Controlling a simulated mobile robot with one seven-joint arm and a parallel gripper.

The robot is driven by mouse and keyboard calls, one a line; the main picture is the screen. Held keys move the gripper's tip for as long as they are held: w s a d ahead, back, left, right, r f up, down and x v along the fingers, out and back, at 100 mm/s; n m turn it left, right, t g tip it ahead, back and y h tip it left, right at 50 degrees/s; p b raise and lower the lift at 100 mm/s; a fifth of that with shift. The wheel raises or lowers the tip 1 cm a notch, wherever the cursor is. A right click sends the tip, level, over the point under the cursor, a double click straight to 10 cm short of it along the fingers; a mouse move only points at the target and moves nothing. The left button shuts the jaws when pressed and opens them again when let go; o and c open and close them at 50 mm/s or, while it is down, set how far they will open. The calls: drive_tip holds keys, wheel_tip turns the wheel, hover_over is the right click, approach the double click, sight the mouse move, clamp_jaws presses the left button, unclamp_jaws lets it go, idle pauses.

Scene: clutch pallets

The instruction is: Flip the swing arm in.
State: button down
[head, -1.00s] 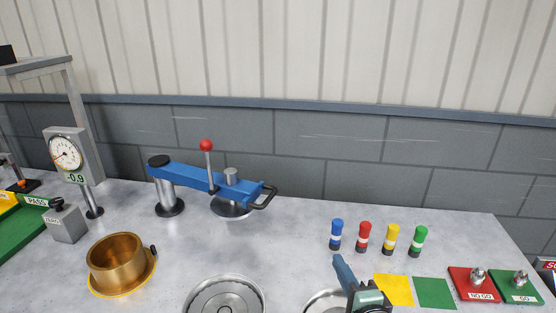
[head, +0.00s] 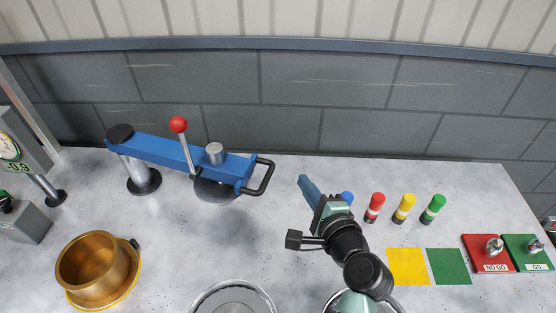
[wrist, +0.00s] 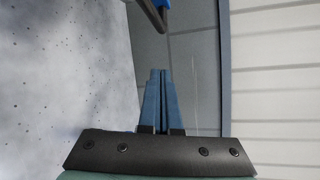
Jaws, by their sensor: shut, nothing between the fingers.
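The swing arm (head: 165,150) is a blue beam pivoted on a grey post (head: 140,175) at the back left of the bench. It carries a red-knobbed lever (head: 178,125), a grey cylinder and a round disc under its free end. A black loop handle (head: 264,178) sticks out at its right end. My gripper (head: 304,182) is shut and empty, to the right of the handle and apart from it. In the wrist view my shut blue fingers (wrist: 160,100) point toward the handle (wrist: 152,12) at the top edge.
A round metal dish (head: 232,295) lies front centre. Red, yellow and green cylinders stand right of my gripper, with a blue one partly hidden behind it. Coloured squares and NO GO (head: 487,254) and GO plates lie right.

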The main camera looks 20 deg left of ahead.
drive_tip(key=w+a+p, duration=0.3)
drive_tip(key=w+a, duration=0.1)
drive_tip(key=a, duration=0.3)
drive_tip(key=shift+f, duration=0.4)
idle(0.3)
idle(0.3)
